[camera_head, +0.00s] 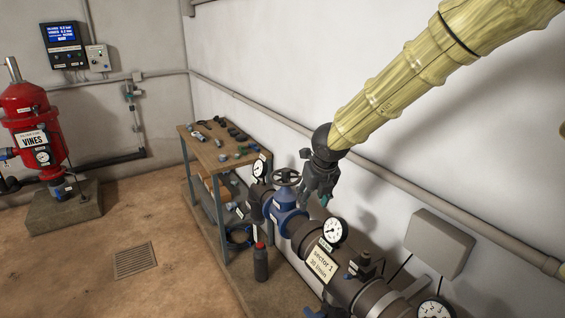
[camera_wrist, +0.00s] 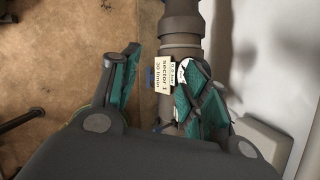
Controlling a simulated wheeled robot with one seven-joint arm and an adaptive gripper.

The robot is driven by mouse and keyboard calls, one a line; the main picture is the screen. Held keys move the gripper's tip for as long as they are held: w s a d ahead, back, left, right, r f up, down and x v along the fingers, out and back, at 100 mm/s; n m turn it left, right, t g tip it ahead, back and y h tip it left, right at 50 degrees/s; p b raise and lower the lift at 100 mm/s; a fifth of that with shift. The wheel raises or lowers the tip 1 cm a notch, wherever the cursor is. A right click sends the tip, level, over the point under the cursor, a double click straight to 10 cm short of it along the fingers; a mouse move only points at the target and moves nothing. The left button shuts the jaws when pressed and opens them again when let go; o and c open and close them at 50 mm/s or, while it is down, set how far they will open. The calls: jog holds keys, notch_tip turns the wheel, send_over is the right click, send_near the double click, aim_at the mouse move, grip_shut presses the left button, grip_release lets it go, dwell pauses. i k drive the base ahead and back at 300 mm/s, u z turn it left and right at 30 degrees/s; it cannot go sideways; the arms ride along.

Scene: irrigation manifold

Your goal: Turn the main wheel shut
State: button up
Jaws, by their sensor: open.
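The main wheel (camera_head: 287,177) is a dark handwheel on top of a blue valve body (camera_head: 286,212) in the pipe line. My gripper (camera_head: 322,203) hangs just right of the wheel in the head view, apart from it as far as I can tell. Its fingers are spread and hold nothing. In the wrist view my gripper (camera_wrist: 158,88) has teal-padded fingers on both sides, with the pipe and the "sector 1" label (camera_wrist: 165,75) between and beyond them. The wheel does not show in the wrist view.
A pressure gauge (camera_head: 332,231) stands on the pipe right of the valve, another gauge (camera_head: 260,168) left of it. A workbench (camera_head: 205,151) with small parts is behind. A dark bottle (camera_head: 261,264) stands in front. A grey box (camera_head: 440,243) is on the wall.

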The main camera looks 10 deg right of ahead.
aim_at(285, 175)
jog(key=i, duration=0.95)
